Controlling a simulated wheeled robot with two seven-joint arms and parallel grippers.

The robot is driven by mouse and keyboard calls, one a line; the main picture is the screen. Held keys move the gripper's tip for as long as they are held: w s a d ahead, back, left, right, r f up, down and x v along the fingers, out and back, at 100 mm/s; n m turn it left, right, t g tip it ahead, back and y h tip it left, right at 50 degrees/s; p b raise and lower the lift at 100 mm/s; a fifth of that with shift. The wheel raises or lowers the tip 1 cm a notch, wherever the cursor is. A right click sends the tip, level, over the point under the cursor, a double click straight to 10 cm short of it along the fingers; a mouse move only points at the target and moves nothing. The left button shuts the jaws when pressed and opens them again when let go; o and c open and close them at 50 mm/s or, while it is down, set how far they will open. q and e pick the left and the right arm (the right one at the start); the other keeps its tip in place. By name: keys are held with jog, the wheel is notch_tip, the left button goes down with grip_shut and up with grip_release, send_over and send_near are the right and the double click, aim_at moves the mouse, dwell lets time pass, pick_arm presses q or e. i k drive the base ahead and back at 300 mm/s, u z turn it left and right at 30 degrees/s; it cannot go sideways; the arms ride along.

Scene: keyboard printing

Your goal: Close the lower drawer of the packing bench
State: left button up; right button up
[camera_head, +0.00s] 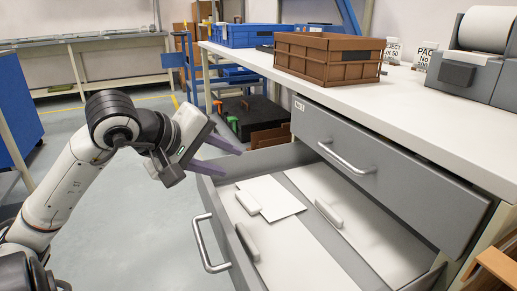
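The packing bench (417,106) has a white top and grey drawers on the right of the head view. Its upper drawer (385,168) is shut, with a curved metal handle. The lower drawer (216,222) is pulled out towards me, and its metal handle (208,243) faces the open floor. White sheets (272,197) and light grey blocks (247,241) lie inside it. My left gripper (228,156) is open and empty, with two purple-grey fingers apart near the drawer's far left corner. Whether it touches the drawer is unclear. My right gripper is not in view.
A brown crate (328,62), a blue crate (248,35) and a grey printer (466,74) stand on the bench top. A blue trolley (191,68) stands behind the bench.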

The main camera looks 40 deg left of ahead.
aim_at(273, 160)
jog(key=k, duration=1)
